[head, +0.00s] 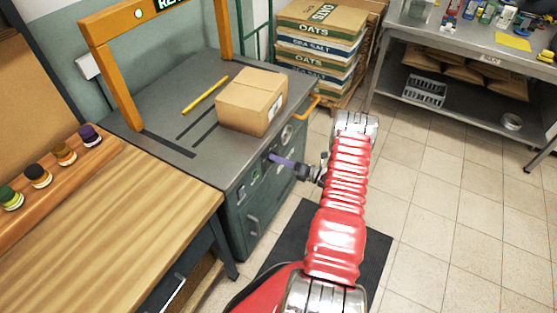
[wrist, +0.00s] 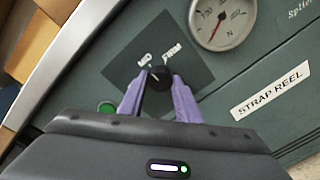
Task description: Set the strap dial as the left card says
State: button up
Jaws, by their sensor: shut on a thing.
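The strap dial, a black knob (wrist: 156,96) on a dark square plate (wrist: 186,62), sits on the green machine front in the wrist view. The words "MID" and "FIRM" show beyond it; other marks are hidden. My gripper (wrist: 157,78) has its two purple fingers on either side of the knob, shut on it. In the head view my gripper (head: 273,157) is at the front of the strapping machine (head: 207,150); the knob is hidden there. I can make out no card with a readable setting.
A round gauge (wrist: 222,18), a green button (wrist: 107,107) and a "STRAP REEL" label (wrist: 271,91) are near the dial. A cardboard box (head: 250,101) and a yellow pencil-like stick (head: 205,96) lie on the machine top. Tiled floor (head: 440,200) is clear at right.

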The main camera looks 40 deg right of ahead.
jog(key=shift+w+d, duration=0.1)
jog(key=shift+d, duration=0.15)
jog(key=o, duration=1.1)
jog(key=shift+a, duration=0.15)
jog(key=shift+c, duration=0.2)
jog(key=v, duration=1.4)
